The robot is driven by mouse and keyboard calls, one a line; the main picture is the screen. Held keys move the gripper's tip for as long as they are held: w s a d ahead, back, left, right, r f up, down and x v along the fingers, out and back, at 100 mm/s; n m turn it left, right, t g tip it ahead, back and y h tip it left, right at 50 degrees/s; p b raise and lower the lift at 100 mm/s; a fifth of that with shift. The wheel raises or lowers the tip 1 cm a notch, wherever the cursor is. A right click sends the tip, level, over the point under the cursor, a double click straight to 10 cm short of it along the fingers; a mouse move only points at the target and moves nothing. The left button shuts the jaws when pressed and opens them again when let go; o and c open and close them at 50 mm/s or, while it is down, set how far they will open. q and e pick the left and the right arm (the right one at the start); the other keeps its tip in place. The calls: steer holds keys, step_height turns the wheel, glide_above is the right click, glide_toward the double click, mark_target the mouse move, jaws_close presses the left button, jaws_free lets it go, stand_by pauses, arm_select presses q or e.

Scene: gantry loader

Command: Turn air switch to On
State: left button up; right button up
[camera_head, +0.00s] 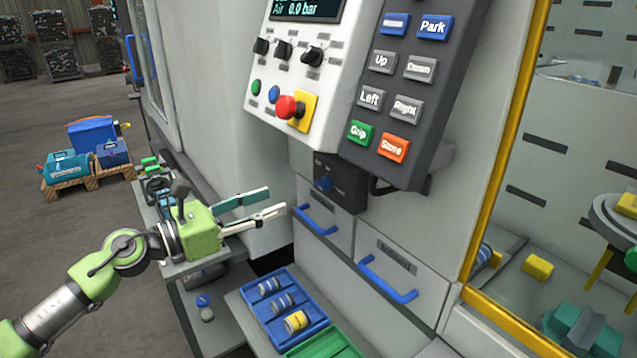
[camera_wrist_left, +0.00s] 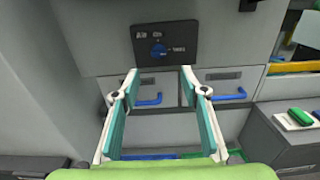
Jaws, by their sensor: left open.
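A dark switch box (camera_head: 345,184) with a blue rotary knob (camera_head: 323,183) is mounted on the grey machine front below the control panel. In the left wrist view the box (camera_wrist_left: 176,42) and knob (camera_wrist_left: 158,50) are straight ahead, centred beyond the fingers. The small labels around the knob are too blurred to read surely. The display (camera_head: 308,8) above reads Air 0.0 bar. My left gripper (camera_head: 277,201) is open and empty, its fingers pointing at the machine front. In the left wrist view the fingertips (camera_wrist_left: 159,71) are apart, with a gap to the knob. My right gripper is not in view.
The panel with black knobs and a red emergency button (camera_head: 287,107), plus the keypad (camera_head: 412,90), overhangs the switch box. Blue drawer handles (camera_head: 387,280) stick out below. A blue tray (camera_head: 255,302) with rolls stands lower down. A pallet (camera_head: 88,183) stands on the floor.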

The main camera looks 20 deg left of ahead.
arm_select(q)
steer(key=p, duration=0.3)
glide_toward(318, 184)
steer(key=x, duration=0.2)
steer(key=p+x, duration=0.2)
steer(key=x, duration=0.5)
steer(key=shift+w+d, duration=0.1)
steer(key=c, duration=1.1)
